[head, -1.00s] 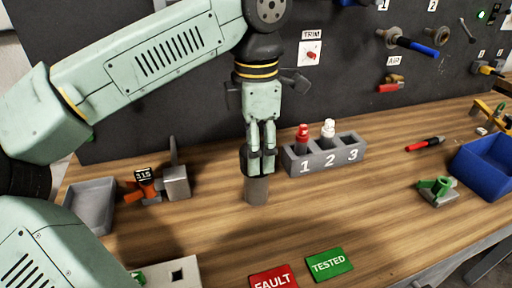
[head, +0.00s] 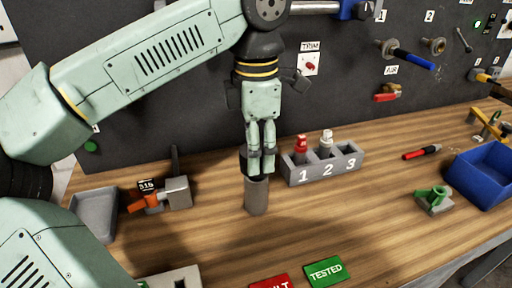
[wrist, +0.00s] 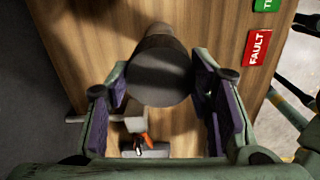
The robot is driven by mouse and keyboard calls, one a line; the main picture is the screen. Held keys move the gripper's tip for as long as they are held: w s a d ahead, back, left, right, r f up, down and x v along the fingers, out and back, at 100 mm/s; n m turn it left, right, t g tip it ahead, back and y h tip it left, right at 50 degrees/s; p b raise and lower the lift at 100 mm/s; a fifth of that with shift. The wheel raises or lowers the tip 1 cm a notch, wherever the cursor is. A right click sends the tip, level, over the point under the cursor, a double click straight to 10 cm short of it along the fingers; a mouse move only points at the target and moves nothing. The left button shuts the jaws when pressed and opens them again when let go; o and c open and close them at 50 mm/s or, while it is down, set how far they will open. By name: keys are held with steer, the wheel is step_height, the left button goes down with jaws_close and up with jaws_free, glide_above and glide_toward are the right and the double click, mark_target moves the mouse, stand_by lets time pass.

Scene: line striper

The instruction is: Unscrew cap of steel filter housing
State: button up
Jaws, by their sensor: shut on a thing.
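The steel filter housing (head: 256,198) stands upright on the bench as a grey cylinder directly below my gripper (head: 259,164). My gripper points straight down and is shut on its dark cap (wrist: 160,78). In the wrist view the cap's round top fills the space between the two finger pads (wrist: 160,108), with the cylinder body (wrist: 163,40) beyond it. In the head view the fingers hide most of the cap, and I cannot tell whether it still touches the housing.
A grey holder (head: 322,172) marked 1, 2, 3 stands right behind the housing. An orange-handled device (head: 150,200) and grey tray (head: 96,212) are at left. Red and green signs (head: 326,270) lie in front. A blue bin (head: 485,175) is at right.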

steer(key=shift+r+p, duration=1.45)
steer(key=shift+r, duration=0.7)
steer(key=shift+f, duration=0.1)
